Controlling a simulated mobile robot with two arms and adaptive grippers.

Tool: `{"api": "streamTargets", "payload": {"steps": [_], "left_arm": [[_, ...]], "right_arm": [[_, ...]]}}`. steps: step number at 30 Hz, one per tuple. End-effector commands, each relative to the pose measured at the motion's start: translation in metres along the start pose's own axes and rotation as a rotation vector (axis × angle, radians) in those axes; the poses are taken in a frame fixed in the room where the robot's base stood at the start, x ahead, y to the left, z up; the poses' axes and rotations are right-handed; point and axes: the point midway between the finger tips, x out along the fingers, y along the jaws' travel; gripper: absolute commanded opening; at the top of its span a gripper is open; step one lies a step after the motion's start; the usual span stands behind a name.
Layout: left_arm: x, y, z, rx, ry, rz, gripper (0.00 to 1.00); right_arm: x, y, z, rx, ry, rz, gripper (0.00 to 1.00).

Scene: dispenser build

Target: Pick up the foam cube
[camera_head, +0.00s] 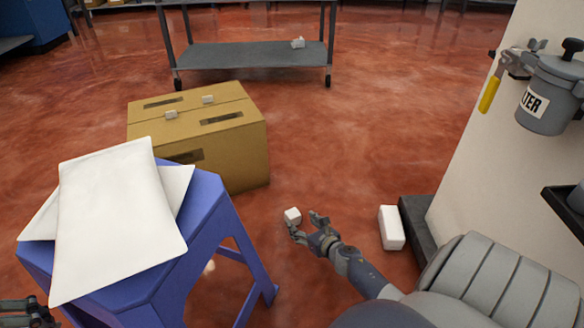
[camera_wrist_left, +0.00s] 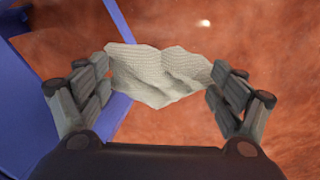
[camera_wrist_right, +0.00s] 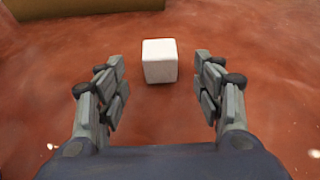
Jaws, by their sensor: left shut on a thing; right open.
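A small white foam cube (camera_head: 292,215) lies on the red floor, to the right of the blue stool. It also shows in the right wrist view (camera_wrist_right: 159,61), ahead of the fingertips and centred between them. My right gripper (camera_head: 307,226) is open and empty, low over the floor right by the cube, and does not hold it. My left gripper (camera_wrist_left: 160,82) is shut on a crumpled whitish cloth (camera_wrist_left: 160,78). In the head view only part of my left gripper (camera_head: 22,310) shows at the lower left edge.
A blue stool (camera_head: 212,205) with white sheets (camera_head: 115,215) stands at the left. Behind it is a cardboard box (camera_head: 240,155) with small pale blocks on top. A white block (camera_head: 391,227) lies on the floor at right, near the dark base of a white wall (camera_head: 470,140).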

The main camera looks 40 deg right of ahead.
Motion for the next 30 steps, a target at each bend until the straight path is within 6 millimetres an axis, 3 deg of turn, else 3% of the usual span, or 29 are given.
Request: {"api": "streamTargets", "payload": {"steps": [5,15,24,30], "left_arm": [[0.007,0.0,0.0,0.0,0.0,0.0,0.68],[0.033,0.0,0.0,0.0,0.001,0.0,0.68],[0.032,0.0,0.0,0.0,0.001,0.0,0.68],[0.032,0.0,0.0,0.0,0.0,0.0,0.68]], "right_arm": [[0.013,0.0,0.0,-0.001,-0.001,0.001,0.62],[0.059,0.0,0.001,0.0,-0.001,0.0,0.62],[0.062,0.0,0.003,0.0,0.0,0.0,0.62],[0.061,0.0,0.003,0.0,0.0,0.001,0.36]]}}
